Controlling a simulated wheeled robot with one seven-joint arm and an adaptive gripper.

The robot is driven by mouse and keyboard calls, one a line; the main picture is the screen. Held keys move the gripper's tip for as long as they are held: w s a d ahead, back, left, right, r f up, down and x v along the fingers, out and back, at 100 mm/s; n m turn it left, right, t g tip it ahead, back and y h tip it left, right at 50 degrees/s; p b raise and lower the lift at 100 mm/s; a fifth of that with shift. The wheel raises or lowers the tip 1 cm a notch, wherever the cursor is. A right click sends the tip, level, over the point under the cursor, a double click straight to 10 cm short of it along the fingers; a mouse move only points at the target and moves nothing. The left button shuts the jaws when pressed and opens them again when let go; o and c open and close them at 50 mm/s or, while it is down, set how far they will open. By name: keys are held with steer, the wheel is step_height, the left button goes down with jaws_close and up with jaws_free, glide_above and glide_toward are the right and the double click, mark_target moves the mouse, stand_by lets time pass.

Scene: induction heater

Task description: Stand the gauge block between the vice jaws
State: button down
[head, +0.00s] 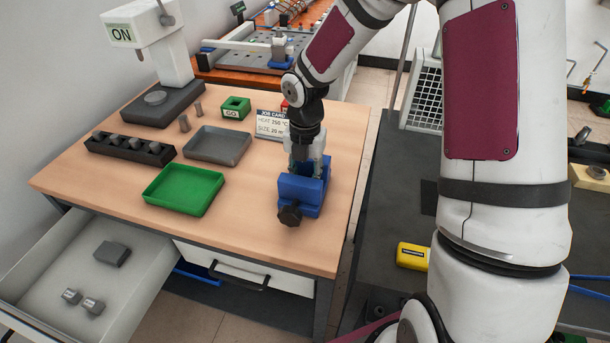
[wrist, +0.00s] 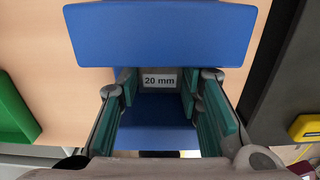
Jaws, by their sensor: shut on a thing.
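The blue vice (head: 309,202) stands near the right edge of the wooden bench, with its dark handle knob facing the front. My gripper (head: 307,150) points down over it, its fingers reaching in at the jaws. In the wrist view the gripper (wrist: 160,88) is shut on the grey gauge block (wrist: 160,91), whose white label reads "20 mm". The block is between the green finger pads, with blue vice jaws (wrist: 165,35) on either side of it. The gripper and vice hide the block in the head view. Whether its base touches the vice cannot be told.
A green tray (head: 160,202), grey tray (head: 217,160) and dark rack (head: 130,158) of several pieces lie left of the vice. A job card (head: 270,127) stands behind it. The "ON" device (head: 145,38) is back left. An open drawer (head: 45,297) juts out front left.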

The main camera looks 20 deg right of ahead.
steer(key=c, duration=1.1)
jaws_free()
steer(key=shift+f, duration=0.1)
steer(key=s+r+m+t+h+p, duration=0.1)
steer(key=s+r+m, duration=0.25)
steer(key=r, duration=0.55)
steer(key=s+r+m+h+p, duration=0.1)
steer(key=s+r+m, duration=0.25)
steer(key=r, duration=0.65)
steer(key=s+r+m+t, duration=0.1)
steer(key=s+r+m, duration=0.1)
steer(key=s+m, duration=0.4)
steer(key=s+r+m+t+y, duration=0.1)
steer(key=s+r+m, duration=0.1)
steer(key=s+m, duration=0.4)
steer(key=s+r+m+t+y, duration=0.1)
steer(key=s+r+m, duration=0.2)
steer(key=s+m, duration=0.3)
steer(key=shift+s+d+m+t, duration=0.15)
steer(key=shift+m+t, duration=0.15)
steer(key=shift+m, duration=1.6)
